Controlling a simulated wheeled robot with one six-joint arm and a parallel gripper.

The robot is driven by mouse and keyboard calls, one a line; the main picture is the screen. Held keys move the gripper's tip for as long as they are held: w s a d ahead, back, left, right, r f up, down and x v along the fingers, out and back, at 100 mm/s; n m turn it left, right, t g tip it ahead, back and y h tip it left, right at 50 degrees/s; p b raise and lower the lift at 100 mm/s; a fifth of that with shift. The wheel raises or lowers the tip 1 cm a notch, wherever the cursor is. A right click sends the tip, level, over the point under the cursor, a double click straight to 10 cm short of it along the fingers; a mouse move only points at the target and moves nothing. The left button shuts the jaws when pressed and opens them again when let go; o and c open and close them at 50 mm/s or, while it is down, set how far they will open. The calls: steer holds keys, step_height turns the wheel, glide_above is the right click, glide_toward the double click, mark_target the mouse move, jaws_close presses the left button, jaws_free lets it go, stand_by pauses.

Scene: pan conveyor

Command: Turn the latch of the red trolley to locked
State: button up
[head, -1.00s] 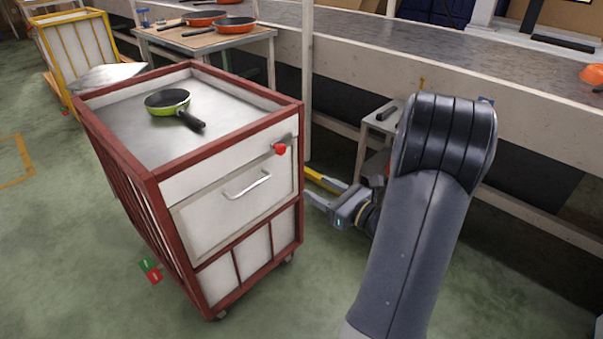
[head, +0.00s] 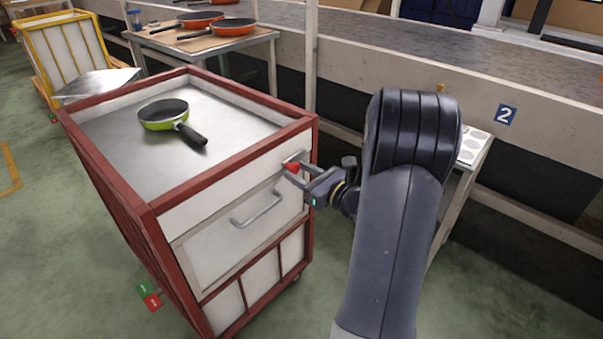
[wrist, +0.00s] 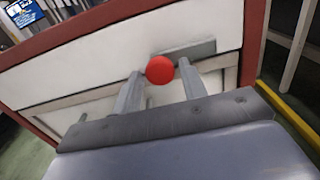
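The red trolley (head: 147,213) stands left of my arm, with a white front and a drawer handle (head: 258,210). Its latch is a red round knob (head: 293,168) on a grey plate, high on the right of the front. In the wrist view the red knob (wrist: 160,70) shows between my two fingers, with the grey plate (wrist: 190,51) running behind it to the right. My gripper (head: 305,178) is at the latch with its fingers apart, one on each side of the knob. A gap shows at the right finger; contact cannot be told.
A green pan (head: 165,115) lies on the trolley's top. A table with orange pans (head: 230,28) and a yellow-framed trolley (head: 62,50) stand behind. The conveyor (head: 400,45) runs along the back. A grey stand (head: 452,200) is right behind my arm.

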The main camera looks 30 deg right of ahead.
jaws_close()
steer(key=shift+p, duration=0.35)
steer(key=m+p, duration=0.3)
steer(key=shift+r, duration=0.2)
steer(key=m+p, duration=0.5)
steer(key=shift+m+p, duration=0.3)
steer(key=m+p, duration=0.5)
steer(key=shift+f+m+p, duration=0.2)
steer(key=shift+m+p, duration=1.15)
steer(key=shift+m, duration=0.85)
